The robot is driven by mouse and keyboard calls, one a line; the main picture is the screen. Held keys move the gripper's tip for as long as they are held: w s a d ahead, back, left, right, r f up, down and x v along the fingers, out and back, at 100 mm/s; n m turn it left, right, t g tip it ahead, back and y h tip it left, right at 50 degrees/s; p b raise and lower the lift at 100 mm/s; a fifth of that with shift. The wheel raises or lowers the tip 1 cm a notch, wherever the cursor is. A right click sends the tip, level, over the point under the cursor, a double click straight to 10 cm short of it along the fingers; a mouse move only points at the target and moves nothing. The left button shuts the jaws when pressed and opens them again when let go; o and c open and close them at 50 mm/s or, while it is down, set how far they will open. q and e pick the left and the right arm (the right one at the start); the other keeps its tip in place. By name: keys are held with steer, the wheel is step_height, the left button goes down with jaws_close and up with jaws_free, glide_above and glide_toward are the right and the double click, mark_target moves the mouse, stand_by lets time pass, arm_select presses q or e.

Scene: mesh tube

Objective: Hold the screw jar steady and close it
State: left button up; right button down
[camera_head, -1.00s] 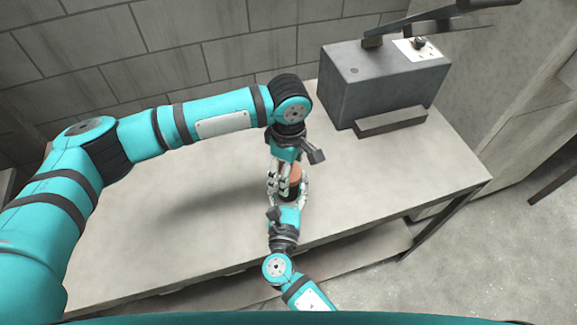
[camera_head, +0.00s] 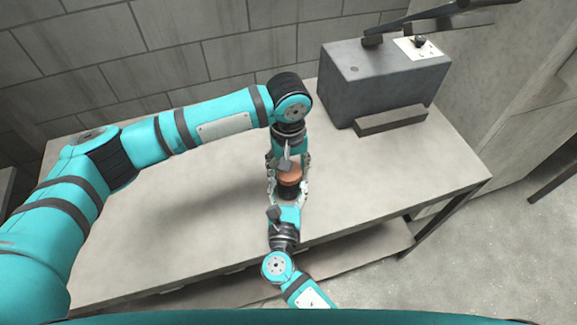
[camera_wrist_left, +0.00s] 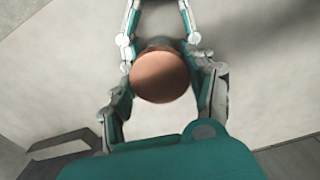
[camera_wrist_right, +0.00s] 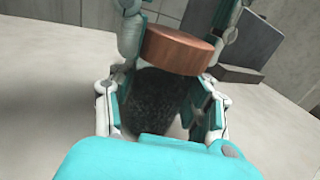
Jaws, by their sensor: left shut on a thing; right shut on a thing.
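The lid also shows in the head view (camera_head: 290,173) and the left wrist view (camera_wrist_left: 162,77). My right gripper (camera_head: 289,192) comes from the near side and is shut on the jar body, below the left fingers.
The pale table (camera_head: 390,180) is clear around the jar. A grey metal box (camera_head: 380,85) with a lever stands at the back right, a low block (camera_head: 390,120) in front of it. A tiled wall (camera_head: 100,60) is behind.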

arm_select(q)
steer(key=m, duration=1.1)
steer(key=shift+m, duration=0.3)
steer(key=m, duration=0.4)
steer(key=shift+m, duration=0.4)
steer(key=m, duration=0.4)
steer(key=shift+m, duration=0.3)
steer(key=m, duration=0.4)
steer(key=shift+m, duration=0.3)
steer(key=m, duration=0.4)
steer(key=shift+m, duration=0.4)
steer(key=m, duration=0.4)
steer(key=shift+m, duration=0.3)
steer(key=m, duration=0.5)
steer(key=shift+f, duration=0.1)
steer(key=o, duration=1.4)
steer(key=shift+c, duration=0.2)
